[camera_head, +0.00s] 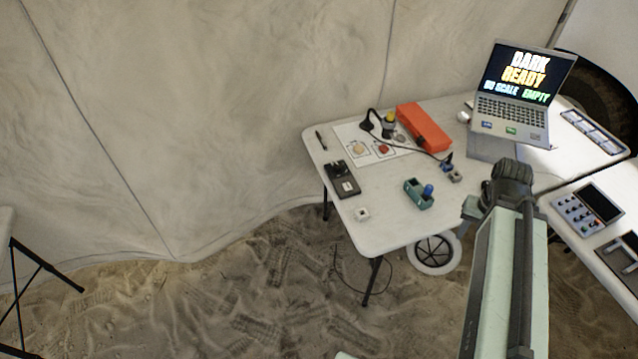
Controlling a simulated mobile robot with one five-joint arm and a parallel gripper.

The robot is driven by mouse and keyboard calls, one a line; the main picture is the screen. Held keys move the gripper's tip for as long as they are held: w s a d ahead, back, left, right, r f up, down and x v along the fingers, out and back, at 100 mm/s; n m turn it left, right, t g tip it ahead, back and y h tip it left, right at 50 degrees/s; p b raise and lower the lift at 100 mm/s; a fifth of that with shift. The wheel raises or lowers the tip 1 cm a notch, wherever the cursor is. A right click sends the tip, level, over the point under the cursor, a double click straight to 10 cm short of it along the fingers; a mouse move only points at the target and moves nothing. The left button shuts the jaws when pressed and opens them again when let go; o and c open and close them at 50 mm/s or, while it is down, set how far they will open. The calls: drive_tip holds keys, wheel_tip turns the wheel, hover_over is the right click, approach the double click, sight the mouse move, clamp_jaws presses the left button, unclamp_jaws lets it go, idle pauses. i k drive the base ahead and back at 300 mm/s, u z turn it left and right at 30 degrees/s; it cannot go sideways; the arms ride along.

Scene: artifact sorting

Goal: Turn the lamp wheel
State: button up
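A white-rimmed wheel with dark spokes (435,252) shows just below the front edge of the table, partly covered by the tabletop and close to my arm. I cannot tell for sure that it is the lamp wheel. My arm rises from the bottom right to a dark joint in front of the table's right part. The fingers of my gripper are not visible. No lamp can be made out with certainty.
A control panel (585,208) is at right. Sandy floor lies open at left.

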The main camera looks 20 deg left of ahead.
sight(338, 166)
drive_tip(key=u, duration=1)
drive_tip(key=i, duration=1)
